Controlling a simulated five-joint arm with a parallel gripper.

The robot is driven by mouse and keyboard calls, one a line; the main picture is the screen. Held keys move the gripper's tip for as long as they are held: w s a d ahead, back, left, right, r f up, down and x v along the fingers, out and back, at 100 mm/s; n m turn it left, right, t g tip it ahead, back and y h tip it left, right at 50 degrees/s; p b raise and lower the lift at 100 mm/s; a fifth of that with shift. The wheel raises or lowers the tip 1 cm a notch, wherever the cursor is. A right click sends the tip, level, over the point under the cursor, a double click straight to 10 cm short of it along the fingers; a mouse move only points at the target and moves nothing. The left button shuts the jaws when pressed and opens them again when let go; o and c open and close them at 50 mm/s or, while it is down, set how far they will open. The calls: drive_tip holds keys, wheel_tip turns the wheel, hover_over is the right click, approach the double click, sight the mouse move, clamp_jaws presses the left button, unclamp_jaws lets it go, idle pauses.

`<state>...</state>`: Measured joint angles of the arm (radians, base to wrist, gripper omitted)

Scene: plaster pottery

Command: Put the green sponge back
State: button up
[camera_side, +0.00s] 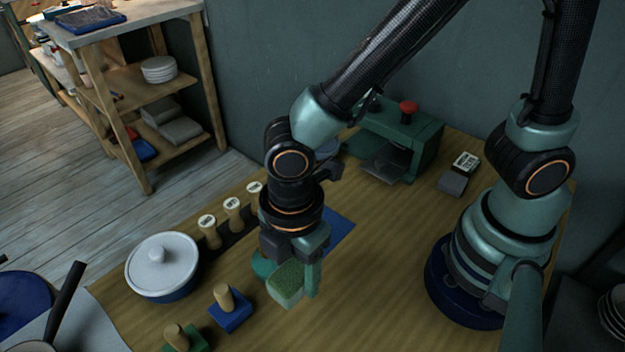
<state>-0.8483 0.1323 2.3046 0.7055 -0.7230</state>
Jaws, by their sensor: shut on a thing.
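The green sponge (287,282) is a small block with a dark green, rough face and a paler green side. My gripper (290,275) points down near the middle of the table and is shut on the sponge, one finger on its left and one on its right. The sponge is slightly tilted in view, and its upper part is partly hidden by my gripper. I cannot tell whether its underside touches the table or hangs just above it.
The wooden table (370,300) has free room right of the sponge. A blue flat pad (341,228) lies behind my gripper. A lidded white pot (160,262), a blue stamp (231,314) and a green stamp (187,342) stand left. A green press (418,140) and grey box (453,184) stand behind.

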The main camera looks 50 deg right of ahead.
sight(299, 309)
drive_tip(key=shift+f, duration=4.2)
drive_tip(key=shift+f, duration=0.1)
drive_tip(key=o, duration=1.3)
